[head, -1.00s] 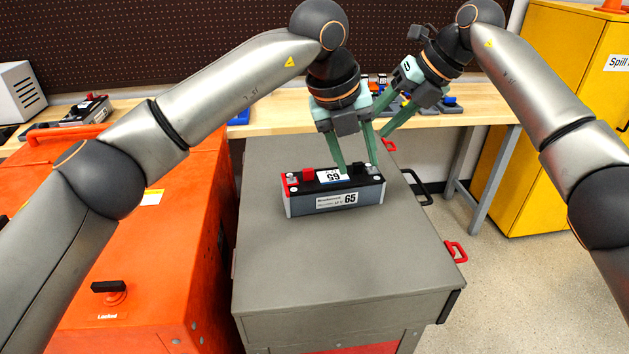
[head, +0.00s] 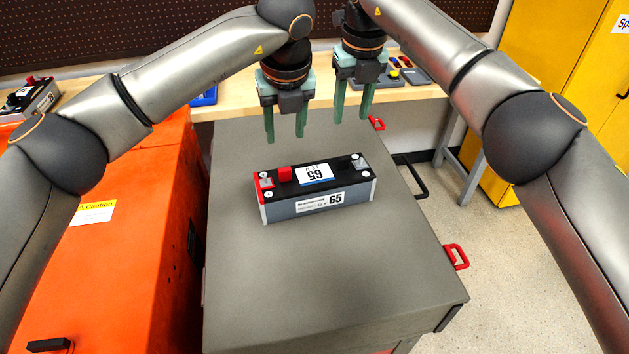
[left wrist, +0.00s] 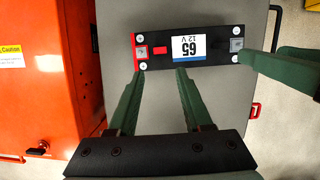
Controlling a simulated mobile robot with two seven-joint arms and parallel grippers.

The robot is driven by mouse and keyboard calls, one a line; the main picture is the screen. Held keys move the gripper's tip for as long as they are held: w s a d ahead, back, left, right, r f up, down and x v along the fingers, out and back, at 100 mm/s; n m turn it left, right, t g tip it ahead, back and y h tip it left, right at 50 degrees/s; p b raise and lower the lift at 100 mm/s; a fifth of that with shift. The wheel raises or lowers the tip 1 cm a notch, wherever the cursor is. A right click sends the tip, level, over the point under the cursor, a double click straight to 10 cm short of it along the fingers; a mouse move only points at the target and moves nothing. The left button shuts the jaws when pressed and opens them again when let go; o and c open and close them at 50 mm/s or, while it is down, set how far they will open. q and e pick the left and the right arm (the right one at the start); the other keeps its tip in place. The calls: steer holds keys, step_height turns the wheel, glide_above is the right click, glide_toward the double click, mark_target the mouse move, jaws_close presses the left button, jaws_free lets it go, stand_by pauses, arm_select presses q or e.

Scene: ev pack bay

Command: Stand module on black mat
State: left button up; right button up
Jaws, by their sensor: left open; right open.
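The module (head: 318,199) is a grey and black block with a red end and "65" labels. It sits upright on the grey cabinet top (head: 330,285), its long side facing me. My left gripper (head: 286,139) is open and empty, pointing down above and behind the module's left half. My right gripper (head: 351,119) is open and empty, also pointing down, just right of the left one. The left wrist view shows the module's top (left wrist: 215,46) beyond my left fingertips (left wrist: 160,73), with clear space between the fingers. I see no black mat in these views.
An orange cabinet (head: 120,260) stands close on the left. A wooden bench (head: 225,110) with trays and parts runs behind. Red handles (head: 456,257) stick out from the cabinet's right side. A yellow cabinet (head: 545,80) stands back right. The cabinet top in front of the module is clear.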

mark_target(285, 168)
arm_select(q)
steer(key=x, duration=1.2)
steer(key=shift+w+f, duration=0.1)
steer(key=shift+f, duration=0.2)
arm_select(e)
steer(key=f, duration=0.4)
steer(key=w+f, duration=0.1)
steer(key=f, duration=0.7)
steer(key=shift+w+a+f, duration=0.2)
steer(key=shift+w+a, duration=0.05)
steer(key=shift+w, duration=0.1)
arm_select(q)
jaws_close()
arm_select(e)
jaws_close()
arm_select(q)
steer(key=shift+w+r, duration=0.1)
steer(key=shift+r, duration=0.2)
arm_select(e)
steer(key=shift+w+r, duration=0.1)
steer(key=shift+r, duration=0.15)
